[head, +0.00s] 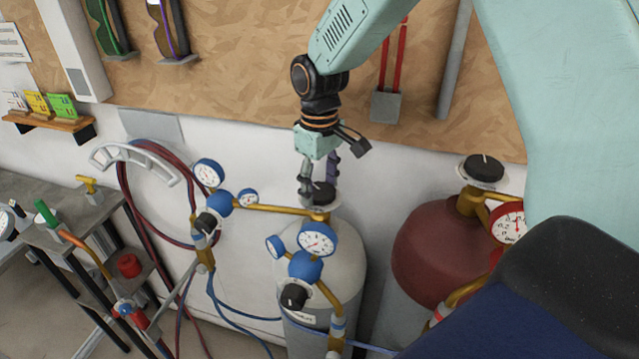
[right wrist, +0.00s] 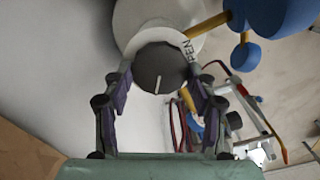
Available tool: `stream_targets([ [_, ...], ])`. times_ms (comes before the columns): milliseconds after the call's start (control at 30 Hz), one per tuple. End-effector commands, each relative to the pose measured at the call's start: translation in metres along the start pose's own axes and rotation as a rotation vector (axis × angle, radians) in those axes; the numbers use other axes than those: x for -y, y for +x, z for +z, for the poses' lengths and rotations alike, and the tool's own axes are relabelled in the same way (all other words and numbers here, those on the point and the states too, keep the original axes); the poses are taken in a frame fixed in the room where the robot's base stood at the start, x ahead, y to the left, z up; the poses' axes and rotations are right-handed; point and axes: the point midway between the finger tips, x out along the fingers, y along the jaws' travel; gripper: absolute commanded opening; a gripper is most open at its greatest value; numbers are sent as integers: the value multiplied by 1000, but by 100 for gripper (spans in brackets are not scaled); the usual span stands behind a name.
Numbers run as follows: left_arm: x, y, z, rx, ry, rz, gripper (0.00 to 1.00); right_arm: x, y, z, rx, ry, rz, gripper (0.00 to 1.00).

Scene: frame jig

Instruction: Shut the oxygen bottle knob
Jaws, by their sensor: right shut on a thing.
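The oxygen bottle (head: 347,252) is pale grey with blue gauges and stands against the wall in the middle of the head view. Its black knob (head: 324,196) sits on top, on a brass valve. My right gripper (head: 319,186) reaches down from above and is shut on this knob. In the right wrist view the dark round knob (right wrist: 160,68) lies between the two fingers of my right gripper (right wrist: 159,88). A white mark shows on the knob, and part of a label reading "EN" shows on the white disc (right wrist: 190,48) around it. My left gripper is out of view.
A dark red bottle (head: 435,255) with its own black knob (head: 484,167) and a red gauge stands to the right. Blue regulators (head: 218,204) and red hoses (head: 130,200) hang on the left. A grey torch table (head: 95,225) stands farther left.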

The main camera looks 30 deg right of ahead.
Motion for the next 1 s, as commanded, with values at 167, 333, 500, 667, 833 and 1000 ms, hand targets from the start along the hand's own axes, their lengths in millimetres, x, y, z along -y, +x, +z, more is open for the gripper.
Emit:
stream_targets([
  [167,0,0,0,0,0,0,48,-3,-5,-4,-15,169,6,26],
  [333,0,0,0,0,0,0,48,-3,-5,-4,-16,331,5,26],
  [500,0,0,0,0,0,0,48,-4,-5,-4,-17,492,3,26],
  [667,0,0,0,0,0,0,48,-4,-5,-4,-18,637,2,26],
  [833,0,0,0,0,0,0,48,-4,-5,-4,-18,774,1,26],
  [1000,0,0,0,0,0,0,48,-5,-5,-4,-19,882,0,26],
])
